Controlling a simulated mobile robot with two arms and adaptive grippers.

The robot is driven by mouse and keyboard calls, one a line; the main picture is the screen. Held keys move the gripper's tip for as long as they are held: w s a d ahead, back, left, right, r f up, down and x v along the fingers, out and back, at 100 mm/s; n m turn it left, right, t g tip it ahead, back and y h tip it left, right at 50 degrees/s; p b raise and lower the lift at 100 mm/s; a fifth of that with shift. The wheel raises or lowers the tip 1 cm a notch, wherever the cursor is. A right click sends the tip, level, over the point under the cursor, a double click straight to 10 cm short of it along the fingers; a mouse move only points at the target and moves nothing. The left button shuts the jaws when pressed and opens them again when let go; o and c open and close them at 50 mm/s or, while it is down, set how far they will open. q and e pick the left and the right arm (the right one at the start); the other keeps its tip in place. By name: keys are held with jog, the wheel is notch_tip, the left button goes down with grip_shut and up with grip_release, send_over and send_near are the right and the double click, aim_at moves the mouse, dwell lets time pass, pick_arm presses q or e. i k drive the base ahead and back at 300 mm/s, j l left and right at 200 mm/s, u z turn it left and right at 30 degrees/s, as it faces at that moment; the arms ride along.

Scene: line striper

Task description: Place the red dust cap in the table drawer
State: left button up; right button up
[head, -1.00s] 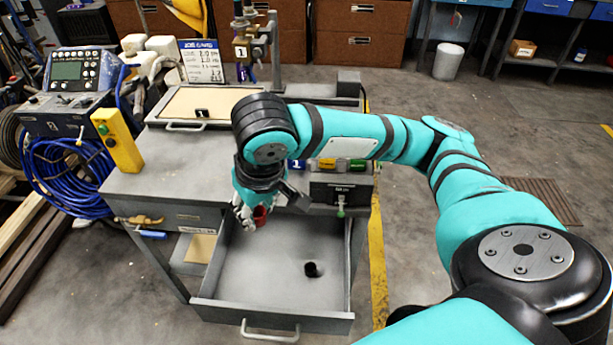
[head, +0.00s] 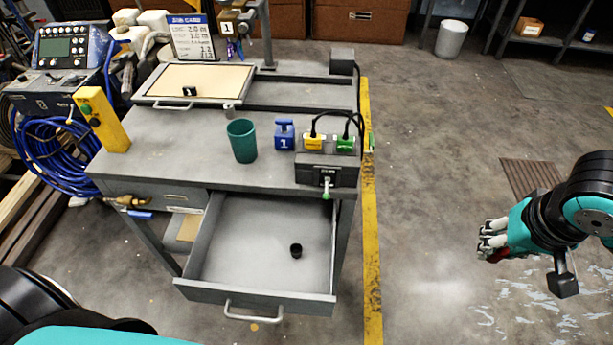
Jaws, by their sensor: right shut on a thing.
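The red dust cap (head: 499,255) shows as a small red patch at the fingers of my right gripper (head: 491,241), mostly hidden by them. That gripper is shut on it, out over the bare floor, well to the right of the table. The table drawer (head: 212,262) is pulled open at the table's front, with its handle (head: 254,316) facing me. A small black round part (head: 296,251) lies inside the drawer. My left gripper is not in view.
A yellow floor stripe (head: 372,250) runs along the table's right side. The floor between stripe and gripper is clear.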

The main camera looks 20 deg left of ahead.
aim_at(241, 257)
jog(key=j+z, duration=0.2)
jog(key=j, duration=0.35)
jog(key=j+z, duration=0.2)
jog(key=j, duration=0.35)
jog(key=j+z, duration=0.2)
jog(key=j, duration=0.3)
jog(key=k+j+z, duration=0.2)
jog(key=j, duration=0.65)
jog(key=k+j, duration=0.1)
jog(key=j, duration=0.3)
